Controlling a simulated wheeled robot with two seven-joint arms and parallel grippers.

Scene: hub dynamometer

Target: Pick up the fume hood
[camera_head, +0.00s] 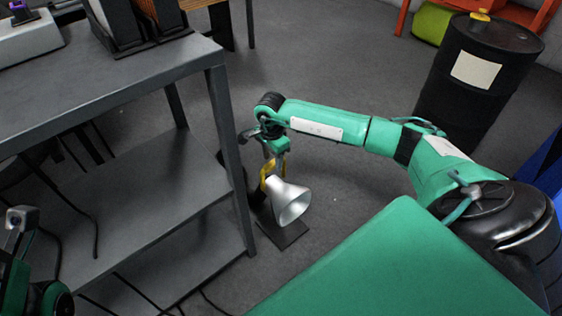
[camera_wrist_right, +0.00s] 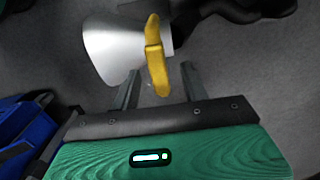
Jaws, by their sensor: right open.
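The fume hood is a silver flared metal cone (camera_head: 289,203) with a yellow handle (camera_head: 264,177). It is low down beside the grey bench, with its wide mouth facing down and right in the head view. In the right wrist view the cone (camera_wrist_right: 112,50) is at upper left, and the yellow handle (camera_wrist_right: 157,60) reaches down between the fingers. My right gripper (camera_head: 272,158) is above the hood and open. In its wrist view, the fingers (camera_wrist_right: 160,76) stand on either side of the handle's lower end, with gaps visible. Part of my left arm shows at the left edge, without clear fingers.
The grey bench (camera_head: 140,80) with a lower shelf (camera_head: 150,205) stands close to the left of my right gripper. A dark flat plate (camera_head: 283,236) lies under the hood. A black drum (camera_head: 478,95) stands at the back right. Floor between bench and drum is clear.

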